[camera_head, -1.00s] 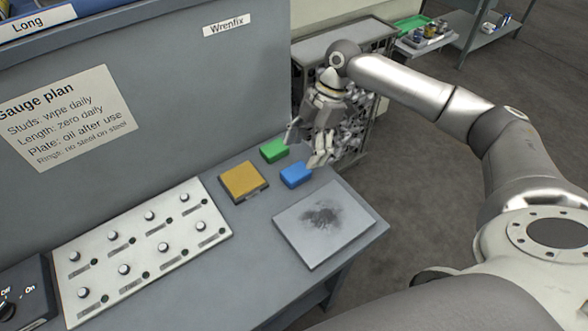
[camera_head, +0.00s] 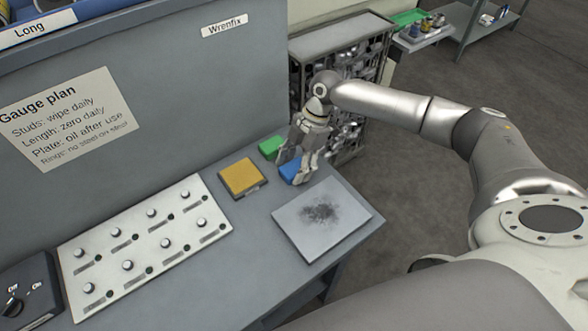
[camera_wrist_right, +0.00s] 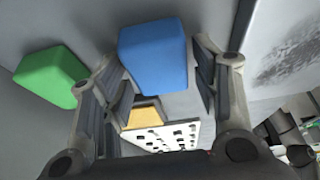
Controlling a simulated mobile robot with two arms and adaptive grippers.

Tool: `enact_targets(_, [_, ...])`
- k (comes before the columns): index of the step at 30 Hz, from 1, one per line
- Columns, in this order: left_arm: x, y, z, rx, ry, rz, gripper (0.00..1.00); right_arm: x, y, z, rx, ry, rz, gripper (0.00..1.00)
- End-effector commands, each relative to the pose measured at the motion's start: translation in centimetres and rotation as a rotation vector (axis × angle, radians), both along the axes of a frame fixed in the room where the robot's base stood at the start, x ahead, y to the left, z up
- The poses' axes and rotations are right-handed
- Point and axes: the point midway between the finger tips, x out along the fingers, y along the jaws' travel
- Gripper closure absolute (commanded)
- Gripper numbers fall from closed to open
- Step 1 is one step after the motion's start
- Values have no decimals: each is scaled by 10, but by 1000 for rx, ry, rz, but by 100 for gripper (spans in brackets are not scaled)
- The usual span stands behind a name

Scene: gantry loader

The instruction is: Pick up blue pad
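The blue pad (camera_head: 290,171) lies on the grey bench top, between the green pad and the stained grey plate. My right gripper (camera_head: 294,167) is low over it, with a finger on either side of the pad in the head view. In the right wrist view the blue pad (camera_wrist_right: 156,58) shows between the two spread fingers (camera_wrist_right: 160,85), with a visible gap on at least the right side. The fingers are open; contact with the pad cannot be made out. My left gripper is not in view.
A green pad (camera_head: 270,147) lies close beside the gripper's left finger. A yellow pad (camera_head: 242,178) sits to the left. The stained plate (camera_head: 322,218) lies in front, and a knob panel (camera_head: 145,245) at left. A parts rack (camera_head: 345,50) stands behind.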

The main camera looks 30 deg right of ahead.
Motion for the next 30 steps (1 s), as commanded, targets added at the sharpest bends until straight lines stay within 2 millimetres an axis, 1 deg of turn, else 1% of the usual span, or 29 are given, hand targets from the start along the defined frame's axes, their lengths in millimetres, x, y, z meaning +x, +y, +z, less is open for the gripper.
enact_targets(1, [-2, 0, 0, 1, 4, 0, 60, 0, 0, 0, 0, 0, 0, 55])
enact_targets(5, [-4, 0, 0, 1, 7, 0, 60, 0, 0, 0, 0, 0, 0, 72])
enact_targets(13, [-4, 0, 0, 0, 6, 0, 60, 0, 0, 1, 0, -1, 0, 72])
enact_targets(17, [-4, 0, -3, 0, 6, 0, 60, 1, 0, 4, 0, -2, -1, 72])
enact_targets(20, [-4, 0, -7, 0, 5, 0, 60, 1, 0, 11, 0, -3, 0, 72])
enact_targets(24, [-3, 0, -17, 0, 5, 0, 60, 2, 0, 30, 1, -7, 0, 72])
enact_targets(26, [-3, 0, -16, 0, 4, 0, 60, -6, -1, 38, -1, -3, 2, 72])
enact_targets(30, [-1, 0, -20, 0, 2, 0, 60, -25, 0, 61, 0, -4, 3, 72])
